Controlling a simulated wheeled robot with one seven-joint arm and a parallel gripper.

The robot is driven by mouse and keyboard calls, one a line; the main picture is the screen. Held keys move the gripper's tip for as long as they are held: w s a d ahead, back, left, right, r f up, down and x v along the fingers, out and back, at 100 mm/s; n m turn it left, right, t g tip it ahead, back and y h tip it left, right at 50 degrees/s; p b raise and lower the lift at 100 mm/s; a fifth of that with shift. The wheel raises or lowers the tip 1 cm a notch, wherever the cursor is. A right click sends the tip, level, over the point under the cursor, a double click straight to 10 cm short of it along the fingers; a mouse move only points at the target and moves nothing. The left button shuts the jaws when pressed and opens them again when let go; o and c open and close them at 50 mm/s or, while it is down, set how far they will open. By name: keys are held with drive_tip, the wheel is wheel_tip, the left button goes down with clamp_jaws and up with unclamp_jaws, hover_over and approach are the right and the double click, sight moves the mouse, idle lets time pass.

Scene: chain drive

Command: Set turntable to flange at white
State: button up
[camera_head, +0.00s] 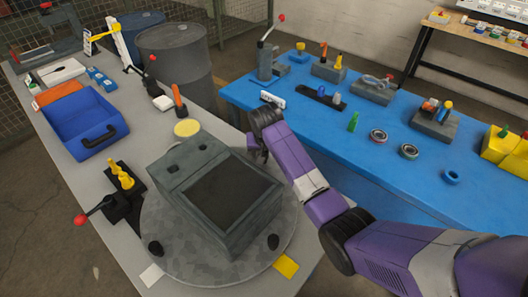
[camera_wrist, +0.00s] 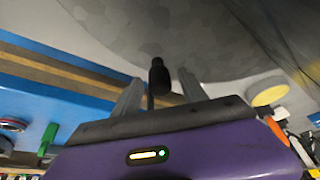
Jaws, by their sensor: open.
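The turntable (camera_head: 172,228) is a round mottled grey disc on the grey bench, and a dark grey box-shaped housing (camera_head: 176,166) stands on it. Black knobs stand at its near rim, one at left (camera_head: 155,248) and one at right (camera_head: 273,241). A white square (camera_head: 151,274) lies by the near-left rim and a yellow square (camera_head: 286,265) by the near-right rim. My gripper (camera_head: 256,153) is at the far-right side of the turntable, partly hidden. In the wrist view my open gripper (camera_wrist: 160,88) has a black knob (camera_wrist: 158,74) between its fingers; contact is unclear. I cannot tell which part is the flange.
A yellow disc (camera_head: 187,127) lies behind the turntable. A blue bin (camera_head: 85,125) and a red-knobbed lever (camera_head: 82,219) are on the left. The blue table (camera_head: 400,185) at right holds several parts. Dark drums (camera_head: 178,62) stand behind the bench.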

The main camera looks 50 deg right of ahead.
clamp_jaws()
idle(1.4)
